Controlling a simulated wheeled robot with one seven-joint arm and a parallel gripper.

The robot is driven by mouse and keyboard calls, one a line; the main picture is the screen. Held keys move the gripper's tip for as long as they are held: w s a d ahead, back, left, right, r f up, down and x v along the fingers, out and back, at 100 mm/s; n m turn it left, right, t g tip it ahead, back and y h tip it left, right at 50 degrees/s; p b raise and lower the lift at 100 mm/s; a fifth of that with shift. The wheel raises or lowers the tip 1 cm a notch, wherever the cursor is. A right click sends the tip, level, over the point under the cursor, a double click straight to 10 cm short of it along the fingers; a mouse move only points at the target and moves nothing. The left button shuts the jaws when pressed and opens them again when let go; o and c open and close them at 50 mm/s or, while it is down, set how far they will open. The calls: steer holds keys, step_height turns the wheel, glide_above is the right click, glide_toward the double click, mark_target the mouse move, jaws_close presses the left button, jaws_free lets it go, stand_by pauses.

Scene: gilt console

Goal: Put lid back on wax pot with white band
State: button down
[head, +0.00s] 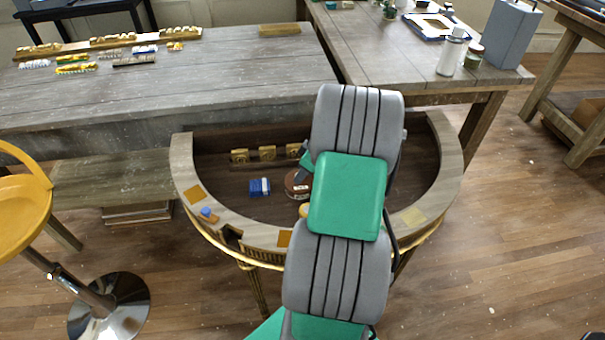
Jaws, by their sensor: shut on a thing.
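A round reddish-brown pot or tin (296,186) with small pale marks stands on the dark recessed top of the half-round console (182,165). My arm covers its right side. I cannot tell whether it is the wax pot with the white band or whether its top is open. No separate lid can be made out. My grey and green arm reaches over the middle of the console and hides what lies behind it. My gripper is hidden behind the arm, so its fingers and anything in them do not show.
A blue and white box (260,187) lies left of the tin. Several gilt blocks (267,153) line the back of the recess. Orange pieces (194,195) and a small blue item (208,213) lie on the rim. A grey workbench (180,80) stands behind, a yellow stool (22,205) at left.

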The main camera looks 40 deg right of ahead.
steer(key=c, duration=1.1)
jaws_free()
steer(key=o, duration=0.4)
steer(key=shift+o, duration=0.2)
steer(key=shift+r+p, duration=2.05)
steer(key=shift+r, duration=1.5)
